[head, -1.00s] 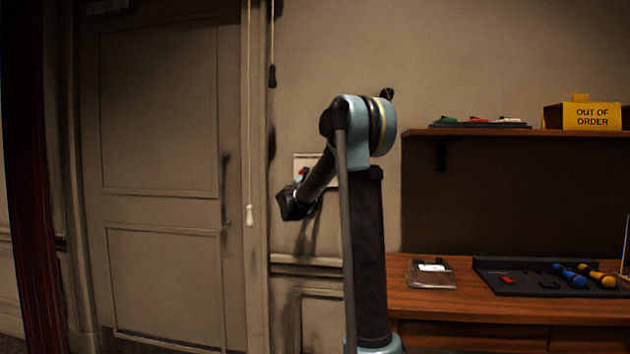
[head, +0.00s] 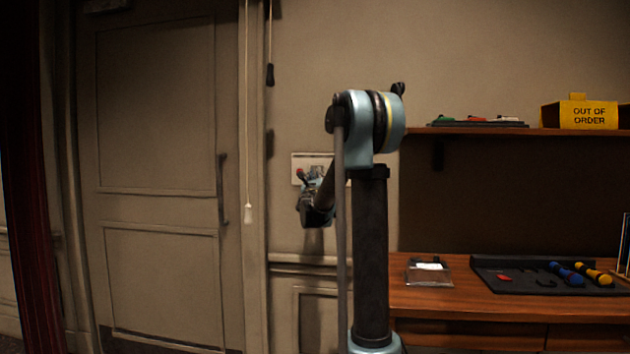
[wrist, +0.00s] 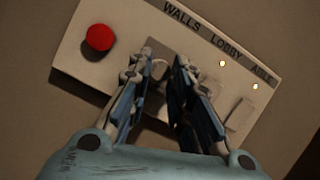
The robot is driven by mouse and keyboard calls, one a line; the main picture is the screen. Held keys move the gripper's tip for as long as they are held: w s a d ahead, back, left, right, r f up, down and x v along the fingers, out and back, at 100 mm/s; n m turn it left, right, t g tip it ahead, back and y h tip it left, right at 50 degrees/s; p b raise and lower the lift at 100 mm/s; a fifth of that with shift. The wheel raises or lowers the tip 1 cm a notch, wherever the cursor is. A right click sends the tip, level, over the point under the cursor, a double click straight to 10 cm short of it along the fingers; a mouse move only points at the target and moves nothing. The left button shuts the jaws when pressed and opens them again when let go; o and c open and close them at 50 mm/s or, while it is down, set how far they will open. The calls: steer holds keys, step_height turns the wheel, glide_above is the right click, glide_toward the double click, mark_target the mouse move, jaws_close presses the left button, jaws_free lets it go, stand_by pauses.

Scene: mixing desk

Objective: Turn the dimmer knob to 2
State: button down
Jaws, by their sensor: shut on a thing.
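The wall panel (wrist: 92,50) fills the middle of the wrist view, tilted, with the words WALLS, LOBBY and a partly blurred third word. A pale round part, which looks like the dimmer knob (wrist: 160,69), shows between my fingertips. My gripper (wrist: 162,66) is shut on it, with one blue-grey finger on each side. The knob's pointer and scale cannot be read. In the head view the panel (head: 300,160) is on the wall, partly covered by my arm, and my gripper (head: 308,178) is in front of it.
A red button (wrist: 99,37) is left of the fingers. A pale switch (wrist: 240,115) and two small lit lamps (wrist: 222,63) are to the right. A pull cord (head: 248,210) hangs by the door (head: 150,130). A wooden desk (head: 440,307) stands right.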

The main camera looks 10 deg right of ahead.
steer(key=shift+n+y, duration=0.4)
steer(key=shift+n, duration=0.4)
steer(key=c, duration=1.4)
jaws_free()
steer(key=shift+w+a, duration=0.1)
steer(key=shift+c, duration=0.2)
steer(key=v, duration=1.2)
